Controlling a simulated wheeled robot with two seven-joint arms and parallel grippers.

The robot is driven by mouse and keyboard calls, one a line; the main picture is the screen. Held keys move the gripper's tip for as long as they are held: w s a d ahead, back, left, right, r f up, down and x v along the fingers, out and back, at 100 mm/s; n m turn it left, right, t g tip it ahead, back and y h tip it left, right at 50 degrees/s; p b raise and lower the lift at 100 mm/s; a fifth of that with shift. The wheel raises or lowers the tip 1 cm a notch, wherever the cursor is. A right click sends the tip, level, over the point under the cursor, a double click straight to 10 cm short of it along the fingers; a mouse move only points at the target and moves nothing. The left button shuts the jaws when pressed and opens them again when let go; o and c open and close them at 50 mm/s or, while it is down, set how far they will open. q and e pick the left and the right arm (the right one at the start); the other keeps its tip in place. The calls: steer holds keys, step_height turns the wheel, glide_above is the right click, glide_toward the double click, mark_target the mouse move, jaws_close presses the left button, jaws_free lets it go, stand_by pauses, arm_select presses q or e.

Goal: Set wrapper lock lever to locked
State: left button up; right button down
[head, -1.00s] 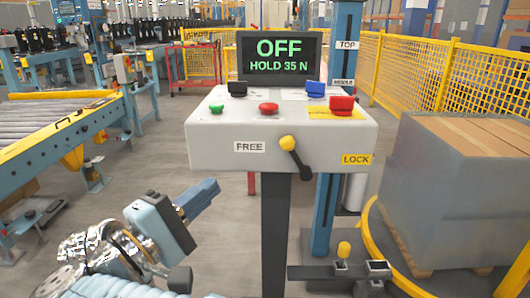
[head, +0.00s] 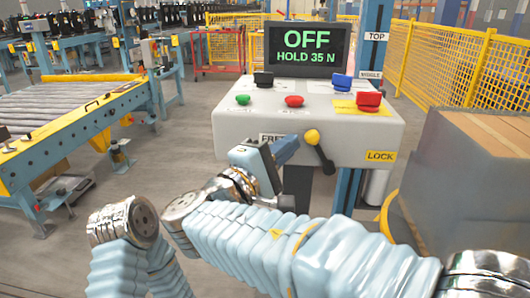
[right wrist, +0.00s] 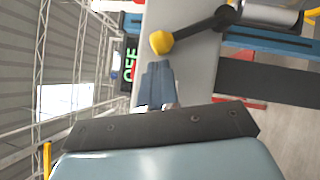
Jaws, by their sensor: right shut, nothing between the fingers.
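The wrapper lock lever (head: 322,155) is on the front of the white control box (head: 240,127). It has a yellow knob at its upper left and a black arm slanting down to the right. The knob is between the FREE label (head: 271,138), partly covered by my gripper, and the yellow LOCK label (head: 380,156), nearer FREE. My right gripper (head: 293,143) is shut and empty, its fingertips just left of the knob. In the right wrist view the fingertips (right wrist: 157,66) are close to the yellow knob (right wrist: 161,42); I cannot tell whether they touch. My left gripper is not in view.
The box top carries green, red, black and blue controls and a large red button (head: 368,102). The screen (head: 307,49) reads OFF, HOLD 35 N. A wrapped pallet load (head: 450,190) stands at right, a roller conveyor (head: 60,115) at left. Yellow fencing (head: 440,65) stands behind.

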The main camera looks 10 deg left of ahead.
mark_target(310, 133)
steer(key=shift+d+r, duration=0.1)
steer(key=shift+d, duration=0.25)
steer(key=shift+d+r, duration=0.1)
steer(key=shift+d+r+m+g+y+b, duration=0.3)
steer(key=shift+d+r+m+g+b, duration=0.35)
steer(key=shift+m, duration=0.55)
steer(key=d+m, duration=0.1)
steer(key=d+r+m+g+y+b, duration=0.1)
steer(key=d, duration=0.1)
steer(key=shift+r+m+g, duration=0.25)
steer(key=shift+m+g, duration=0.1)
steer(key=shift+m, duration=0.05)
steer(key=shift+d+r+m+g+y+b, duration=0.15)
steer(key=shift+d+m+g+y+b, duration=0.1)
steer(key=shift+d+m+y+b, duration=0.25)
steer(key=shift+d+r+m+g+y+b, duration=0.15)
steer(key=shift+d+m+g+y+b, duration=0.1)
steer(key=shift+d+m+y+b, duration=0.25)
steer(key=shift+d+m+g+y+b, duration=0.4)
steer(key=shift+d+m+y+b, duration=0.45)
steer(key=shift+d, duration=0.75)
steer(key=shift+r, duration=0.15)
